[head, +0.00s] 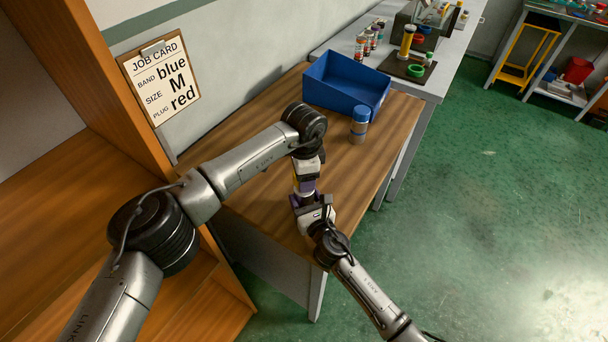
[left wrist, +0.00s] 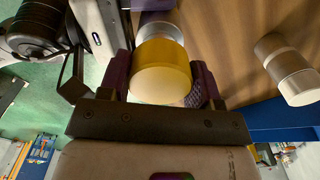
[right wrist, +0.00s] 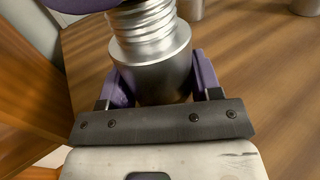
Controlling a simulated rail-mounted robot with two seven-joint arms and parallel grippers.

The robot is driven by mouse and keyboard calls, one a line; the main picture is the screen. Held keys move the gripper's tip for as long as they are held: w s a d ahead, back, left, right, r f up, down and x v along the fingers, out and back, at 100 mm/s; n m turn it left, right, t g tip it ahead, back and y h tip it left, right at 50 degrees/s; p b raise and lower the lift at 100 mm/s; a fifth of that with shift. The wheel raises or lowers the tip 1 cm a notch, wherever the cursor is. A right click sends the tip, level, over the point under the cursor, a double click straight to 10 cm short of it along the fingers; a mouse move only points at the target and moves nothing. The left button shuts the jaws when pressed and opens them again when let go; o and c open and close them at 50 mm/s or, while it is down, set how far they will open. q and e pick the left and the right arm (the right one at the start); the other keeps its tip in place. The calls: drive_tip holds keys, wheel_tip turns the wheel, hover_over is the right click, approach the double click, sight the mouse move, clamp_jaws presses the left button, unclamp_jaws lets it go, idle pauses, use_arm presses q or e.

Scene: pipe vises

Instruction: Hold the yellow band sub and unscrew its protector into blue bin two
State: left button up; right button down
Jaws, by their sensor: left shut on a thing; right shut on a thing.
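The sub shows its yellow band (left wrist: 163,72) between the purple fingers of my left gripper (left wrist: 165,85), which is shut on it. Silver metal shows beyond the band. In the right wrist view my right gripper (right wrist: 155,85) is shut on a smooth grey metal collar (right wrist: 152,65), seemingly the protector. Bright screw threads (right wrist: 145,22) show above the collar, toward a purple finger. In the head view the left gripper (head: 304,184) is directly above the right gripper (head: 305,203), over the table's near edge. The blue bin (head: 345,98) stands open on the table; no number is readable.
A silver cylinder with a blue band (head: 360,122) stands upright on the wooden table (head: 385,150), in front of the bin. A job card (head: 160,80) reads band blue, size M, plug red. A grey bench (head: 440,80) behind holds several coloured parts.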

use_arm(q)
drive_tip(key=shift+r, duration=1.85)
use_arm(e)
drive_tip(key=shift+c, duration=1.1)
unclamp_jaws()
